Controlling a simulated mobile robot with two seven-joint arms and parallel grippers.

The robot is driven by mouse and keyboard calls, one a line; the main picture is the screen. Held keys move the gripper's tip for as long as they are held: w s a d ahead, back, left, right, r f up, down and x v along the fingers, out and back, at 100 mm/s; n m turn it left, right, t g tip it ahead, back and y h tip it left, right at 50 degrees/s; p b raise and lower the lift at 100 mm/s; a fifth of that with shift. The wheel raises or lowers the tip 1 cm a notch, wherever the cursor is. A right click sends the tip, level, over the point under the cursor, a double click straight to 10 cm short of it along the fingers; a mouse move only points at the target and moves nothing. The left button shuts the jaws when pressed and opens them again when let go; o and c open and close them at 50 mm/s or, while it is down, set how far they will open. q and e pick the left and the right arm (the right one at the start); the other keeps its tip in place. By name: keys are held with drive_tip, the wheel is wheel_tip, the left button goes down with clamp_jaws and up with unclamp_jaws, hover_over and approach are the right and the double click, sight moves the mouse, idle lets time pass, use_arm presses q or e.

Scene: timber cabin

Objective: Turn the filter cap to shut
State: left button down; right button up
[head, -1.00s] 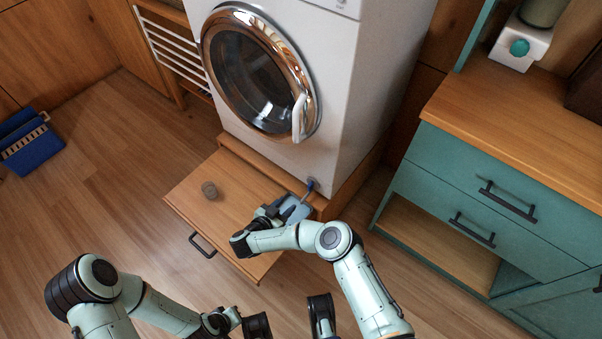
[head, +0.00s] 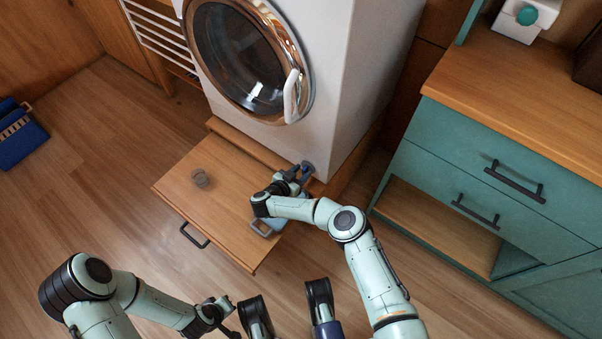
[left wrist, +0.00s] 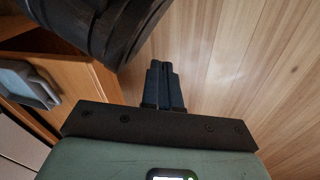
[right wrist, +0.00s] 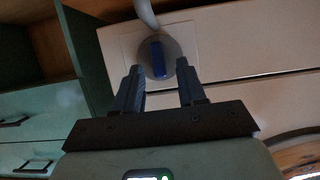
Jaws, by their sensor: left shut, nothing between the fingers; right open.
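The filter cap (right wrist: 173,46) shows in the right wrist view as a round grey cap with an upright blue grip bar. In the head view the cap (head: 306,168) is a small blue spot low on the white washing machine (head: 345,90). My right gripper (right wrist: 159,67) is open, its fingers pointing at the cap, one on each side of the blue bar in the picture. I cannot tell whether they touch it. In the head view my right gripper (head: 292,175) is close beside the cap. My left gripper (left wrist: 165,85) is shut and empty, away over the floor.
A wooden pull-out board (head: 220,215) juts out below the machine. A teal cabinet (head: 475,165) stands on the right. A grey hose (right wrist: 147,12) hangs above the cap.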

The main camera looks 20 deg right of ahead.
use_arm(q)
drive_tip(key=shift+s+f, duration=0.25)
drive_tip(key=shift+s, duration=0.05)
use_arm(e)
drive_tip(key=shift+w+d+f, duration=0.1)
drive_tip(key=shift+w+d, duration=0.1)
drive_tip(key=shift+d, duration=0.05)
clamp_jaws()
use_arm(q)
drive_tip(key=shift+r, duration=0.1)
